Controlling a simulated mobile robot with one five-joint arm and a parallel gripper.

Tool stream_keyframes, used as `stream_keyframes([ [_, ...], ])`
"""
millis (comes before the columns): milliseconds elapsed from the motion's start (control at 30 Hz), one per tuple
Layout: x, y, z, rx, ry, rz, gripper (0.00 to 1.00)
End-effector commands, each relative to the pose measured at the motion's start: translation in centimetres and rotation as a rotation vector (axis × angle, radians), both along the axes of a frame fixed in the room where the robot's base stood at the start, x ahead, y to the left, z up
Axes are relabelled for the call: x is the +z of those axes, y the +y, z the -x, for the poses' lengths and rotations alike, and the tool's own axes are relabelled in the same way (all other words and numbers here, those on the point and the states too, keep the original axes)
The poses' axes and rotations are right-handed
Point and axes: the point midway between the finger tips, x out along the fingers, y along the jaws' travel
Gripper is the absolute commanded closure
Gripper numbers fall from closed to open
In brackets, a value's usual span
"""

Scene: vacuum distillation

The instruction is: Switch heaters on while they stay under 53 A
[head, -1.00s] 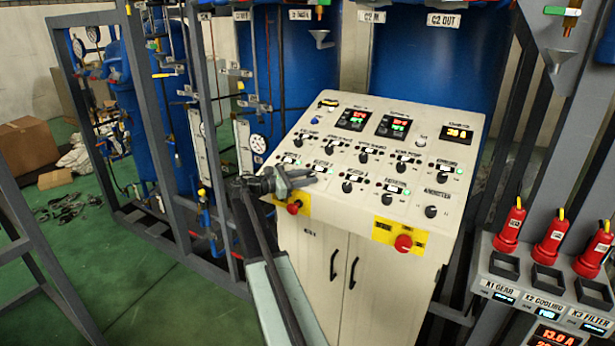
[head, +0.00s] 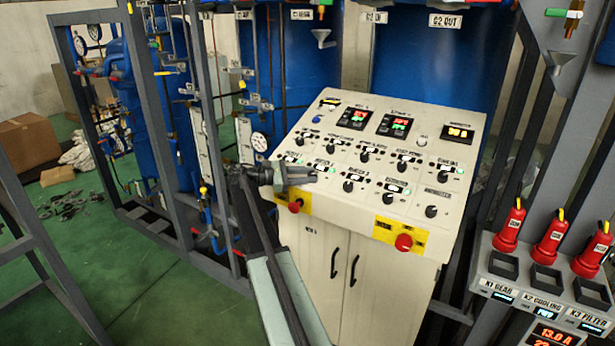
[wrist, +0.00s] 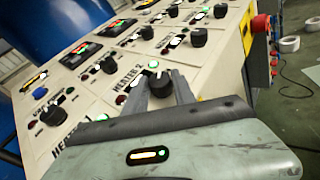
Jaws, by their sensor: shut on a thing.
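The sloped control panel (head: 330,205) fills the middle of the head view, with rows of black knobs, small lamps and labels. My gripper (head: 308,178) is at its lower left, over the front row. In the wrist view, my gripper (wrist: 165,98) is shut on a black knob (wrist: 160,84), with a finger on each side. The label HEATER 2 (wrist: 124,64) lies beside this knob, and a green lamp (wrist: 153,64) glows just behind it. In the head view my gripper hides the knob. The yellow ammeter display (head: 458,133) is at the panel's upper right; its digits are too blurred to read.
Two red emergency buttons on yellow plates, one left (head: 295,206) and one right (head: 404,242), stick out from the panel's front face. Metal frames (head: 160,130) stand left of the panel. Red plugs (head: 510,226) stand at the right. Green floor is open at the lower left.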

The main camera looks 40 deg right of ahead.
Motion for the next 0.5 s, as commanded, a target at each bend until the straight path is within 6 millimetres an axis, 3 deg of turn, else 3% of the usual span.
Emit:
stream_keyframes([
  [33, 0.01, -0.03, 0.02, 0.000, -0.001, 0.001, 0.60],
  [100, 0.01, -0.03, 0.02, 0.000, -0.001, 0.001, 0.47],
  [500, 0.09, 0.50, -0.35, 0.001, 0.000, 0.000, 0.47],
])
